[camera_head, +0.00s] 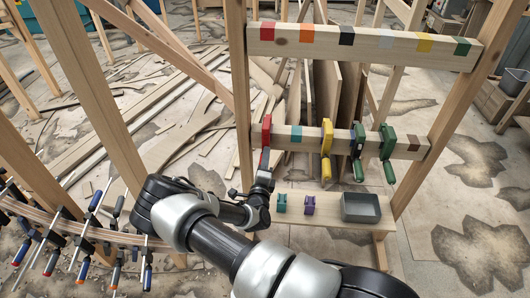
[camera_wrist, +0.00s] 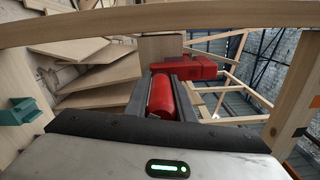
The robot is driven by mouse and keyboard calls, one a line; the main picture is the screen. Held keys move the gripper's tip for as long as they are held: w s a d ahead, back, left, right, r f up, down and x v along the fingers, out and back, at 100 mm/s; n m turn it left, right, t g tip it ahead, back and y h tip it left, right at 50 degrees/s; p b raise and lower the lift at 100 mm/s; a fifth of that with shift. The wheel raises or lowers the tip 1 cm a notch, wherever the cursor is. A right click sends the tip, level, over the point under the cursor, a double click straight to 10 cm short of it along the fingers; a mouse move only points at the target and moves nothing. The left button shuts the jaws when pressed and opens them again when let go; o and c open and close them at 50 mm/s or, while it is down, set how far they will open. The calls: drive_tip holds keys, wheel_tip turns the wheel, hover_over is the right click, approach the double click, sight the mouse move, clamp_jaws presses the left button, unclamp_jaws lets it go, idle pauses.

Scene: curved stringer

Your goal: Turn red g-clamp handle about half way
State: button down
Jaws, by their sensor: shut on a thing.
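The red g-clamp (camera_head: 266,131) sits on the lower wooden rail at its left end in the head view. Its red frame (camera_wrist: 202,68) shows to the upper right in the wrist view. Its red handle (camera_wrist: 161,97) lies between the two dark fingers of my gripper (camera_wrist: 162,92), which is shut on it. In the head view my gripper (camera_head: 264,172) is below the rail, at the handle hanging under the clamp. The far end of the handle and its screw are partly hidden by the fingers.
A yellow clamp (camera_head: 327,142) and green clamps (camera_head: 387,144) hang to the right on the same lower rail (camera_head: 306,140). Below is a shelf (camera_head: 330,225) with a teal clamp (camera_head: 282,203), a purple clamp (camera_head: 309,205) and a grey bin (camera_head: 361,208). A wooden post (camera_head: 238,90) stands close left.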

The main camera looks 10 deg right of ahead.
drive_tip(key=m+p, duration=0.3)
drive_tip(key=m, duration=0.3)
drive_tip(key=shift+r, duration=0.1)
drive_tip(key=m+p, duration=0.2)
drive_tip(key=m, duration=0.3)
drive_tip(key=shift+a+m, duration=0.1)
drive_tip(key=shift+m, duration=0.2)
idle(0.3)
drive_tip(key=c, duration=1.5)
unclamp_jaws()
drive_tip(key=p+v, duration=0.1)
drive_tip(key=v, duration=1.6)
drive_tip(key=shift+s, duration=0.15)
